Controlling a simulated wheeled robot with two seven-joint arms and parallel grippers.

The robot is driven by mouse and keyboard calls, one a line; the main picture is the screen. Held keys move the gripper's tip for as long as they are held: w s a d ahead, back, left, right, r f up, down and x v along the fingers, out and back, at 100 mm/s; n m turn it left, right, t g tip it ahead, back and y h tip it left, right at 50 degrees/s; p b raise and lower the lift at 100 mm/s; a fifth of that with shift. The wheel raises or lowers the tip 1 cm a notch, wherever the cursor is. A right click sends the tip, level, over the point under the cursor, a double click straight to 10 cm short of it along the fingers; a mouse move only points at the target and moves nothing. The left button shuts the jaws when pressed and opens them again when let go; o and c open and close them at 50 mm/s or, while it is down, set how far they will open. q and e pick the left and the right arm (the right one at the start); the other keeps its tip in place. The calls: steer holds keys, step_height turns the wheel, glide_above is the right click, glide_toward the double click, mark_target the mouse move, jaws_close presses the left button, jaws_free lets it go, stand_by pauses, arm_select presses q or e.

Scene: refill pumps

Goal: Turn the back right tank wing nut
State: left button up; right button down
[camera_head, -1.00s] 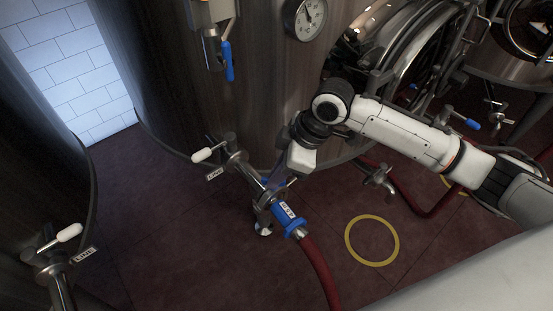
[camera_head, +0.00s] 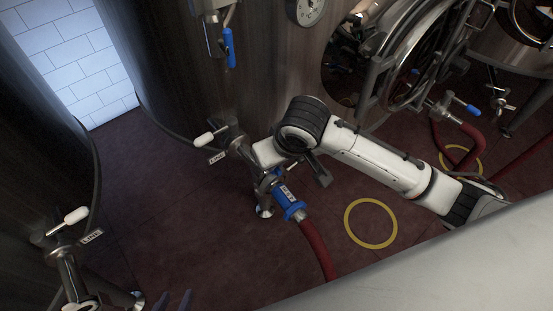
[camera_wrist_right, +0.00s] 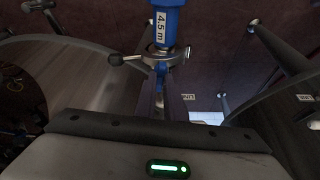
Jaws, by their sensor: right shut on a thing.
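The blue hose coupling (camera_head: 287,197) of a red hose is joined by a metal clamp to the back right tank's outlet pipe. My right gripper (camera_wrist_right: 164,96) is at this clamp, its fingers shut on the wing nut (camera_wrist_right: 161,68). The fingers and most of the nut are hidden behind my right wrist in the head view. The right wrist view shows the clamp ring (camera_wrist_right: 160,54) just beyond the fingers and the coupling labelled 4.5 m. My left gripper (camera_head: 174,300) shows only its dark fingertips at the bottom edge, apart and empty.
A white-handled valve (camera_head: 205,139) sits left of the clamp. Another white-handled valve (camera_head: 76,215) is at the lower left. The big tank (camera_head: 240,90) rises behind. A yellow floor ring (camera_head: 371,223) lies right of the red hose (camera_head: 318,250). Floor between the valves is clear.

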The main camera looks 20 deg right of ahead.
steer(key=m, duration=0.1)
steer(key=m+h, duration=0.1)
steer(key=m, duration=0.1)
steer(key=shift+a+m, duration=0.25)
steer(key=shift+m, duration=0.15)
steer(key=m+h, duration=0.1)
steer(key=m, duration=0.2)
steer(key=shift+a+m+g+h, duration=0.1)
steer(key=shift+m+g+h, duration=0.2)
steer(key=shift+h, duration=0.1)
steer(key=m+h, duration=0.1)
steer(key=m, duration=0.2)
steer(key=shift+a+g, duration=0.1)
steer(key=shift+g, duration=0.3)
steer(key=shift+w+m+g+h, duration=0.15)
steer(key=shift+m+g+h, duration=0.25)
steer(key=shift+m, duration=1.1)
steer(key=c, duration=1.8)
jaws_free()
steer(key=shift+c, duration=0.2)
